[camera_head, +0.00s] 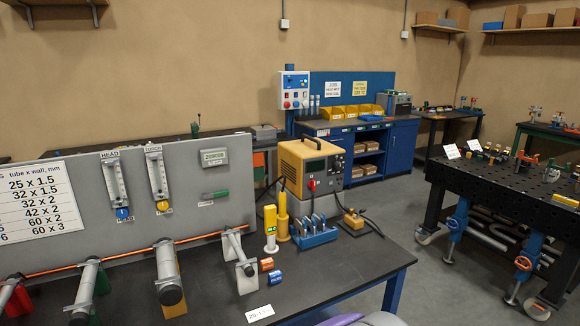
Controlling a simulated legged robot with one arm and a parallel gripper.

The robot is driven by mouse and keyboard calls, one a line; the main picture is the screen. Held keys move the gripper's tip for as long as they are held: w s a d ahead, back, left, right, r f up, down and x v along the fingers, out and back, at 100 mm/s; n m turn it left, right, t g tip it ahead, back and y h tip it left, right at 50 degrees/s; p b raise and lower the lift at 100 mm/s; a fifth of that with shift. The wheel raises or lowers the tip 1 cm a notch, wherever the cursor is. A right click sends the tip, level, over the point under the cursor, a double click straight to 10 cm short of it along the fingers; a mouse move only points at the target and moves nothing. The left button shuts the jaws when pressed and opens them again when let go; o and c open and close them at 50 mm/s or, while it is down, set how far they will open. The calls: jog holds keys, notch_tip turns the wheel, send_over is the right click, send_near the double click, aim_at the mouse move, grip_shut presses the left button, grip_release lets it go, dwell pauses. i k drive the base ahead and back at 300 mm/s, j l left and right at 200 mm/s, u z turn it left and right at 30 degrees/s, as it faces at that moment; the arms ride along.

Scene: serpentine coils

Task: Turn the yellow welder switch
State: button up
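Small round knobs show on the upper part of the front. My gripper is not in view.
Pipe clamps and a copper tube fill the left.

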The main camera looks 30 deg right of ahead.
aim_at(312, 184)
jog(key=i+l+u, duration=0.1)
jog(key=l, duration=0.2)
jog(key=i+l+u, duration=0.25)
jog(key=l, duration=0.4)
jog(key=i+l+u, duration=0.1)
jog(key=l, duration=0.25)
jog(key=i, duration=0.1)
